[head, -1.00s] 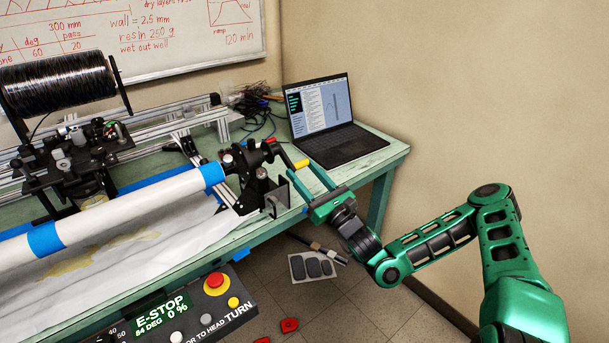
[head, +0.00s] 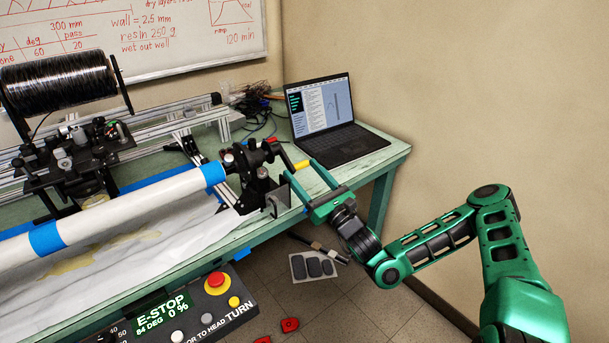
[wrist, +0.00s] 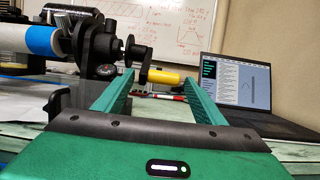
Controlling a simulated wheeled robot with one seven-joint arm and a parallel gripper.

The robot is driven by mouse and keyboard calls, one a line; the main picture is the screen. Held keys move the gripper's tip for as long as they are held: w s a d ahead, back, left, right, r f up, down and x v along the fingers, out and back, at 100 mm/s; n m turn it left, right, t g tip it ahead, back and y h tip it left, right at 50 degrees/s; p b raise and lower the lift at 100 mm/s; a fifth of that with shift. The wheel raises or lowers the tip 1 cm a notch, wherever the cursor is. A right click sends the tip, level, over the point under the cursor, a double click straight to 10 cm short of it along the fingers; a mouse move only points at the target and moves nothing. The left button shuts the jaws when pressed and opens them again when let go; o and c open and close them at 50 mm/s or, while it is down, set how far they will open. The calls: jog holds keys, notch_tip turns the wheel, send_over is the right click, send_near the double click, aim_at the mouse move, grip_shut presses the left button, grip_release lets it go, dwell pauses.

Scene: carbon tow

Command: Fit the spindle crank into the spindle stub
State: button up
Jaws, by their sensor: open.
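The spindle crank (head: 283,155) is a black arm with a yellow handle (head: 301,165). It sits at the right end of the black spindle bearing block, and in the wrist view the crank arm (wrist: 142,64) meets the spindle stub (wrist: 119,48) there. How deep it is seated I cannot tell. My green gripper (head: 305,190) is open, its two fingers pointing at the crank from the front right. In the wrist view the yellow handle (wrist: 165,77) shows beyond and between the fingertips of my gripper (wrist: 156,85), with nothing held.
The white mandrel (head: 120,215) with blue tape runs left from the bearing block. A laptop (head: 335,125) stands on the green table right behind my gripper. A control box with E-STOP display (head: 170,310) is at the front. A red-and-white pen-like item (wrist: 168,97) lies beyond the fingers.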

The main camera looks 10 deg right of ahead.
jog(key=v, duration=1)
jog(key=shift+s+d, duration=0.25)
jog(key=shift+s, duration=0.05)
jog(key=shift+f, duration=0.1)
